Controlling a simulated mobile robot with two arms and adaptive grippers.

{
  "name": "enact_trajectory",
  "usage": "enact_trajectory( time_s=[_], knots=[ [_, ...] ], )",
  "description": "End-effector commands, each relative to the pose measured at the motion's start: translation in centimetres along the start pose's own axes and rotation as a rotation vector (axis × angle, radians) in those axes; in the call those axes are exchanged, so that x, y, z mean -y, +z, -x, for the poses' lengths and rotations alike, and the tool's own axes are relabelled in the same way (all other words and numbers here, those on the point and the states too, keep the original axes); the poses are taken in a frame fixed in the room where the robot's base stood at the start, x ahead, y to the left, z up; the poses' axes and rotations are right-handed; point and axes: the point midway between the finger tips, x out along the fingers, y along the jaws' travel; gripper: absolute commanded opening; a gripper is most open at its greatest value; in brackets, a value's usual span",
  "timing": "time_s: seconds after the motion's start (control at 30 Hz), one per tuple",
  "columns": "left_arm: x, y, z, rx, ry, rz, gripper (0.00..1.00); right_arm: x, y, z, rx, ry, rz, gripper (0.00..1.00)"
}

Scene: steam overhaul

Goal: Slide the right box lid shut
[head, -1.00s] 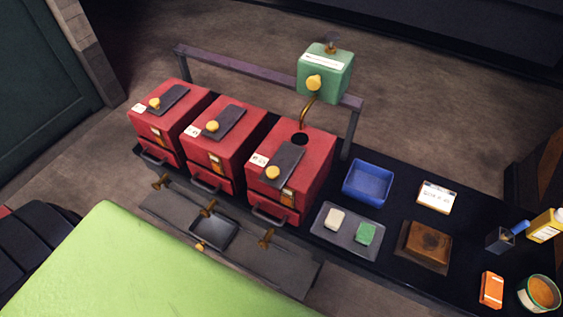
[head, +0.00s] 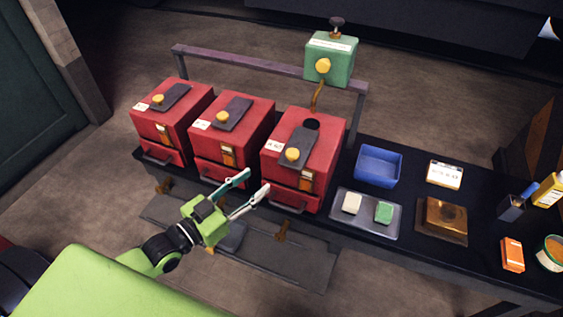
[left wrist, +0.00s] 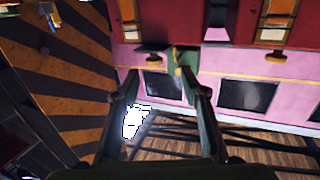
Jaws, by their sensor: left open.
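Three red boxes stand in a row on the black bench in the head view. The right box (head: 330,139) has a dark sliding lid (head: 301,143) with a yellow knob (head: 292,154) on its top. A dark round hole (head: 312,124) shows open just behind that lid. My left gripper (head: 256,184) is open and empty, in front of the middle and right boxes and apart from the lid. Its two fingers (left wrist: 160,88) show spread in the left wrist view, with nothing between them that they hold. My right gripper is not in view.
A green tank (head: 330,60) with a curved brass pipe stands above the hole. The middle box (head: 245,139) and left box (head: 182,121) have similar lids. A blue tray (head: 378,166) and a grey tray (head: 366,226) with two blocks lie to the right.

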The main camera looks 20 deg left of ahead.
Motion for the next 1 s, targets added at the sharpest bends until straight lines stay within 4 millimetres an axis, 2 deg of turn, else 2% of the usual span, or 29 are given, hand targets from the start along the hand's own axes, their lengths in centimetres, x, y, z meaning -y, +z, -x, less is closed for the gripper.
enact_trajectory(
  time_s=[0.1,0.27,0.47,0.8,1.0],
  knots=[
    [-0.9,-1.9,-0.1,-0.038,0.026,0.006,0.40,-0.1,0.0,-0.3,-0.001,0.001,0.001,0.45],
    [-1.1,-2.4,-1.1,-0.046,0.028,0.008,0.40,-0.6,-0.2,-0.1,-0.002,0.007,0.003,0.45],
    [-1.1,-2.6,-4.0,-0.048,0.026,0.008,0.40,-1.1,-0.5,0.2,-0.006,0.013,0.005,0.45],
    [-1.2,-2.8,-9.7,-0.046,0.027,0.007,0.40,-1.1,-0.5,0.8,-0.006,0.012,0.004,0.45],
    [-1.3,-2.8,-12.4,-0.044,0.026,0.007,0.40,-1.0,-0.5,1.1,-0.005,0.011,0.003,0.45]
  ],
)
